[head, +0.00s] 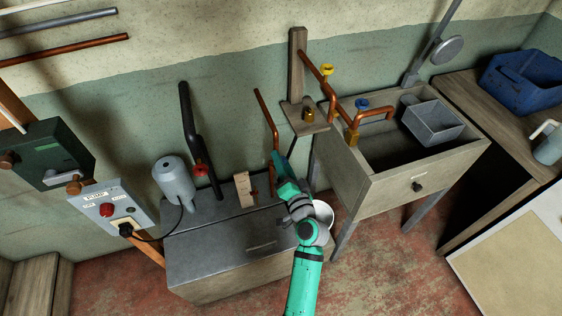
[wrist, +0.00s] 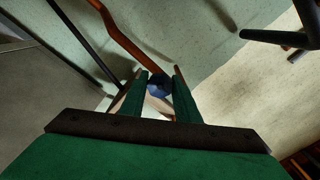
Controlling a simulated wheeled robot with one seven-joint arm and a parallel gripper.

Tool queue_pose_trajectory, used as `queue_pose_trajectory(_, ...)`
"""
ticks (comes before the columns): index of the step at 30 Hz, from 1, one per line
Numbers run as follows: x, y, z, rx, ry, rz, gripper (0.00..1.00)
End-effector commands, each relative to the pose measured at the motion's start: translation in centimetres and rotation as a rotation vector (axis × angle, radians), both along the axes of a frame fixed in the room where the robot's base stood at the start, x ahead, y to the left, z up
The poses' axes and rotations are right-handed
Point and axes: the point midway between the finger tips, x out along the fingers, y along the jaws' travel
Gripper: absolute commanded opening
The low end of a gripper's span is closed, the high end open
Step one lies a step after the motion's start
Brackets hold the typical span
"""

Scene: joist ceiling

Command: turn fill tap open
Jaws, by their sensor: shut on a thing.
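A copper pipe (head: 267,113) comes down the wall in the head view. It also shows in the wrist view (wrist: 122,38), where it runs down to a dark blue tap knob (wrist: 158,85). My gripper (head: 279,160) is at the lower part of this pipe in the head view and hides the knob there. In the wrist view the two green fingers of my gripper (wrist: 160,80) stand on either side of the knob and are shut on it. How far the knob is turned cannot be told.
A grey-lidded chest (head: 220,243) stands below, with a grey motor (head: 173,180) and a red valve (head: 200,170). A wooden sink (head: 385,185) with a yellow tap (head: 327,69) and blue tap (head: 362,103) is to the right. A white bowl (head: 324,212) is partly behind my arm.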

Motion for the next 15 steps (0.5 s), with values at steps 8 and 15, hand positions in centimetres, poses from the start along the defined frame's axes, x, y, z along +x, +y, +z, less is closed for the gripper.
queue_pose_trajectory(8, 0.07, 0.15, -0.09, -0.063, -0.019, 0.002, 0.07)
queue_pose_trajectory(15, 0.08, -0.01, -0.07, -0.071, -0.022, 0.0, 0.07)
